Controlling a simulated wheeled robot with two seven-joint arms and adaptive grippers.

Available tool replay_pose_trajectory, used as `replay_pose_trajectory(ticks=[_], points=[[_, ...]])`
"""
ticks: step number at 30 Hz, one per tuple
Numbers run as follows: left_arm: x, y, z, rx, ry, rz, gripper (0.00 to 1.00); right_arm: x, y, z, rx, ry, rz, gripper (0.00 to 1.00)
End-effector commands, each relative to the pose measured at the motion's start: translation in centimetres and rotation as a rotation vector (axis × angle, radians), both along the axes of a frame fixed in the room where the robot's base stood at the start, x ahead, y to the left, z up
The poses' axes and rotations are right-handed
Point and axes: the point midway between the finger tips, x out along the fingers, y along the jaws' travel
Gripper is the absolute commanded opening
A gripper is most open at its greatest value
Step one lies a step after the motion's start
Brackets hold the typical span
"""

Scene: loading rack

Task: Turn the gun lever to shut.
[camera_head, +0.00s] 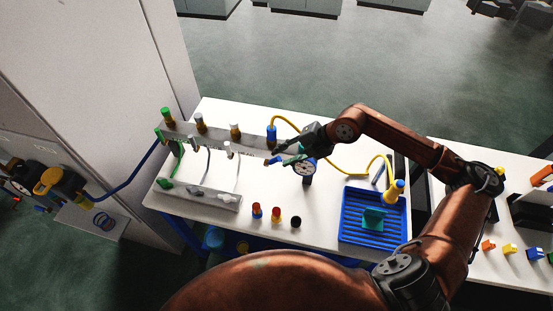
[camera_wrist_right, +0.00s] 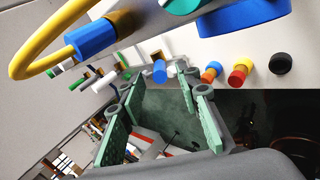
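The right gripper (camera_head: 285,157) is over the table beside the rack's right end. In the wrist view its green-padded fingers (camera_wrist_right: 158,105) stand apart with nothing between them. A yellow and blue nozzle-like piece (camera_head: 394,191) stands at the blue tray with a yellow hose (camera_head: 350,172). No lever can be made out clearly. My left gripper is not in view.
The grey rack (camera_head: 200,192) has several coloured fittings and hanging hoses. Three caps (camera_head: 275,214) stand at the table's front. A side table (camera_head: 500,215) stands right. The table between caps and tray is clear.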

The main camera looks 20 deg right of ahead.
Motion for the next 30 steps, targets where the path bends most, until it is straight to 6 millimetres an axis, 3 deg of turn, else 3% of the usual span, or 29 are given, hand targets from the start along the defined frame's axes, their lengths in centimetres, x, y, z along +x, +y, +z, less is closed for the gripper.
replay_pose_trajectory(ticks=[9,21,26,30], points=[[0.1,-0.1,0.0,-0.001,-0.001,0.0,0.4,-2.1,-3.0,4.1,-0.002,0.001,-0.002,0.31],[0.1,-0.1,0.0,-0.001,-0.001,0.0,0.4,-2.5,-3.5,5.0,0.001,0.001,0.001,0.31],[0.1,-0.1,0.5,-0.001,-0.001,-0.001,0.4,-2.5,-3.5,5.5,0.0,-0.001,0.001,0.21],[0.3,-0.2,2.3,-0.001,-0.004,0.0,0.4,-2.6,-3.5,7.5,0.0,-0.004,0.001,0.12]])
